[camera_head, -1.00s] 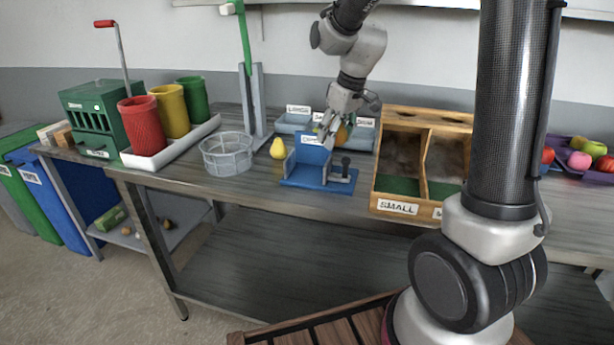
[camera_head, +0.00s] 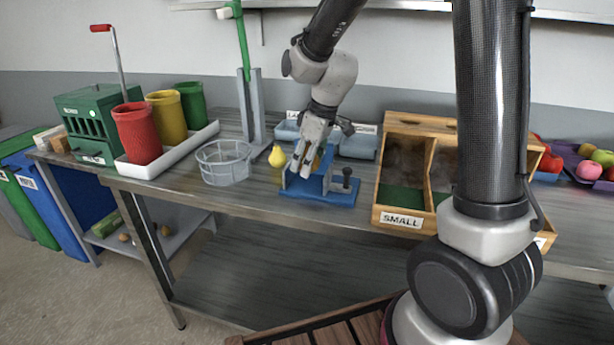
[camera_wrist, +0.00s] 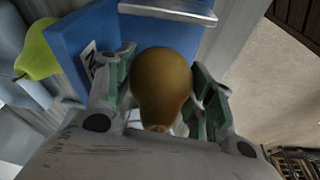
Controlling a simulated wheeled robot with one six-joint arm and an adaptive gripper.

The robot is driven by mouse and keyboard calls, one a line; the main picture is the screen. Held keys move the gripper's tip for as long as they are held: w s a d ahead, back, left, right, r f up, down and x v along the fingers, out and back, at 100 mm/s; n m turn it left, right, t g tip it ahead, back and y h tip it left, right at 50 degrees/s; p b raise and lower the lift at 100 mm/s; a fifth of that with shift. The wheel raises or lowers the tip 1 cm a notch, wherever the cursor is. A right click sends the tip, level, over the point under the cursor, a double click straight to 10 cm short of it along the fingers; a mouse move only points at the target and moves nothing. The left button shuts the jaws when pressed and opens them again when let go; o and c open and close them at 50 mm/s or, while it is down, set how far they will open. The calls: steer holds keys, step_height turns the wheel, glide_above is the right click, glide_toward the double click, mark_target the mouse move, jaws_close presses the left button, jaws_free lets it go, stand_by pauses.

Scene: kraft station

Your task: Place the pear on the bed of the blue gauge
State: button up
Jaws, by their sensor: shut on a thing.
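My gripper (camera_head: 304,168) is shut on a brownish pear (camera_wrist: 162,85), which sits between the two fingers in the wrist view. In the head view the gripper hides most of this pear. The blue gauge (camera_head: 330,194) stands on the workbench, with a flat bed, an upright blue plate and a dark knob at its right. My gripper is over the left part of the gauge, in front of its upright plate. The gauge also shows beside the held pear in the wrist view (camera_wrist: 78,38). I cannot tell whether the pear touches the bed.
A wire basket (camera_head: 224,163) is further left. A wooden sorting box (camera_head: 381,196) marked SMALL stands to the right. Grey-blue trays (camera_head: 358,146) and a green-topped post (camera_head: 247,60) are behind.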

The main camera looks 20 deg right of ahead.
mark_target(307, 185)
steer(key=shift+f, duration=2.2)
steer(key=o, duration=0.8)
steer(key=shift+f, duration=0.1)
steer(key=v, duration=1.1)
steer(key=s+d+r+m, duration=0.2)
steer(key=s+d+m, duration=0.1)
steer(key=s, duration=0.4)
steer(key=s+d+r+m+t+h, duration=0.1)
steer(key=s+d+r+m, duration=0.1)
steer(key=s+d, duration=0.3)
steer(key=s+d+r+m+t+h, duration=0.1)
steer(key=s+d+r+m, duration=0.2)
steer(key=s, duration=0.8)
steer(key=shift+d+m, duration=0.7)
steer(key=shift+d, duration=0.2)
